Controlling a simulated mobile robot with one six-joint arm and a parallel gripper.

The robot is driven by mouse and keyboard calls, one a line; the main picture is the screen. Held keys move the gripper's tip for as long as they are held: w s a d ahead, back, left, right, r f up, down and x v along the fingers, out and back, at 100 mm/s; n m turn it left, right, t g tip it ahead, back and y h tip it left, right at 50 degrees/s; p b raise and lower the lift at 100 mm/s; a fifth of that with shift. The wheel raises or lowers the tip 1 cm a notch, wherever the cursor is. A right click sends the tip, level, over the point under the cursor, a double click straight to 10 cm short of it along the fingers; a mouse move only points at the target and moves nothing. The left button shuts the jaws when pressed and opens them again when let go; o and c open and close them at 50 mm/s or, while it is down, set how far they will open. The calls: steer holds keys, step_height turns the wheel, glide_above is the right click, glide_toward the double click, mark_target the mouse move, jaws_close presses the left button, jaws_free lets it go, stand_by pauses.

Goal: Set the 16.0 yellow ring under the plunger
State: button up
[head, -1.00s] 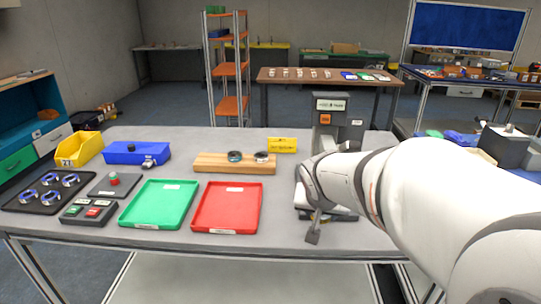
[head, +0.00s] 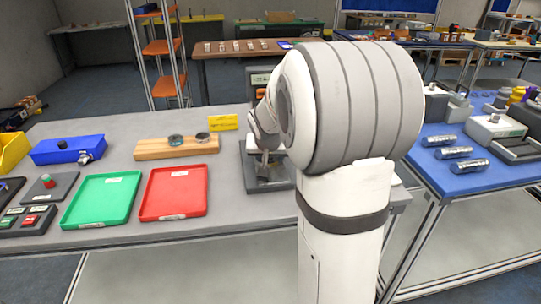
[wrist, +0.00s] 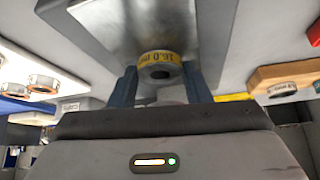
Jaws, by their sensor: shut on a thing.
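The yellow ring (wrist: 160,60), marked 16.0, sits between the blue fingers of my gripper (wrist: 160,82) in the wrist view. My gripper is shut on it, and its dark hole faces the camera. A silver metal plate (wrist: 125,25) on a grey block shows just beyond the ring; I cannot tell whether the ring touches it. In the head view my gripper (head: 264,162) is over the grey base (head: 275,184) of the press (head: 260,79). My arm hides much of the press, and the plunger is not clearly visible. The ring cannot be made out in the head view.
A wooden rack (head: 160,152) with two rings stands left of the press, with a yellow sign (head: 223,122) behind it. A red tray (head: 174,191), a green tray (head: 103,199) and a blue bin (head: 55,151) are farther left. A blue-topped table (head: 450,175) is at right.

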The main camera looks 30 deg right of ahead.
steer(key=shift+f, duration=0.2)
steer(key=o, duration=1.1)
steer(key=shift+r, duration=0.1)
